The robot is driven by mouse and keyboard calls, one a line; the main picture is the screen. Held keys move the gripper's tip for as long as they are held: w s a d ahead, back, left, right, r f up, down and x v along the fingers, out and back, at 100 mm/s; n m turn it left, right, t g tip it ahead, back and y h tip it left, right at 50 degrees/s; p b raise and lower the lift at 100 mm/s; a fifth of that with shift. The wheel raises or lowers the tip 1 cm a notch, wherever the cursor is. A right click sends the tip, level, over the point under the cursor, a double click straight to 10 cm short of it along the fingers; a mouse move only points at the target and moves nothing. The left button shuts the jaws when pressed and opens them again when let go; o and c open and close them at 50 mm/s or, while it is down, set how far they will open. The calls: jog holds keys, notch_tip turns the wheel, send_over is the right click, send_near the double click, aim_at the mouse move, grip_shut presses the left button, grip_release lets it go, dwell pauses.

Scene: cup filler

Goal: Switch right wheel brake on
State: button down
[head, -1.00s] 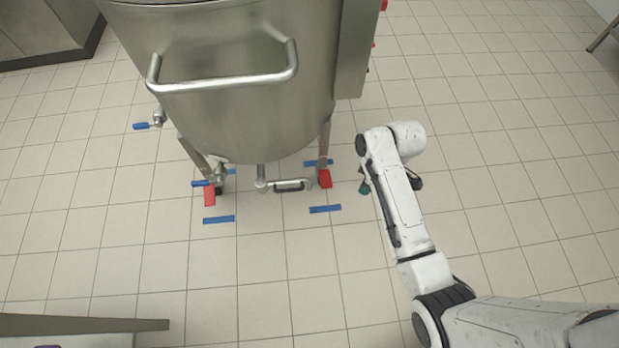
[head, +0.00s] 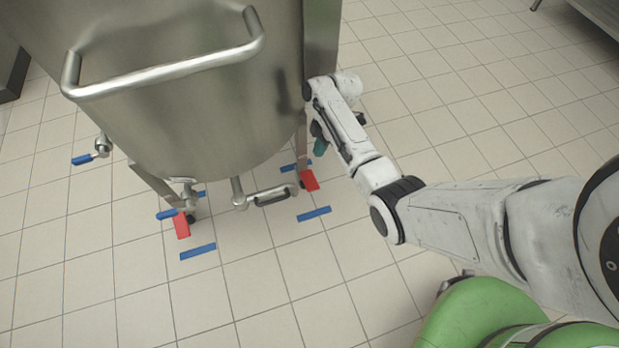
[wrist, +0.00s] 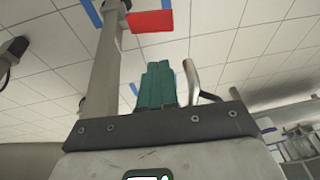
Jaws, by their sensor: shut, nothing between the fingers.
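The right wheel brake is a red pedal (head: 310,180) at the foot of the steel vessel's right leg. It also shows as a red plate (wrist: 151,21) at the top of the wrist view, beyond my fingertips. My gripper (head: 320,147) has teal fingers pointing down, a little above and to the right of the pedal, apart from it in the picture. In the wrist view the teal fingers (wrist: 156,84) are together and empty. The caster under the pedal is mostly hidden.
The large steel vessel (head: 200,110) stands left of my arm, with a curved handle (head: 165,68) and a drain valve (head: 265,196) underneath. Another red pedal (head: 182,226) is on its left wheel. Blue floor marks (head: 314,214) surround the wheels. Tiled floor at right is open.

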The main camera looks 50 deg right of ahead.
aim_at(315, 188)
jog(key=b+x, duration=0.2)
jog(key=x, duration=0.2)
jog(key=b+x, duration=0.3)
jog(key=x, duration=0.2)
jog(key=s+b+x, duration=0.1)
jog(key=b+x, duration=0.1)
jog(key=x, duration=0.2)
jog(key=shift+s+d+f+b, duration=0.1)
jog(key=shift+f+b, duration=0.2)
jog(key=shift+f, duration=0.2)
jog(key=shift+s+a+f+t+h+p, duration=0.45)
jog(key=shift+s+f+t+h+p, duration=0.15)
jog(key=shift+f+t, duration=0.2)
jog(key=shift+s+a+f+n+t+h, duration=0.1)
jog(key=shift+s+f+n+t+h, duration=0.1)
jog(key=shift+f+t, duration=0.3)
jog(key=shift+s+a+f+n+t+h, duration=0.1)
jog(key=shift+f+t+h, duration=0.1)
jog(key=shift+f+t, duration=0.25)
jog(key=shift+f, duration=0.3)
jog(key=shift+f+b, duration=0.65)
jog(key=shift+f, duration=0.35)
jog(key=shift+s+a+f, duration=0.1)
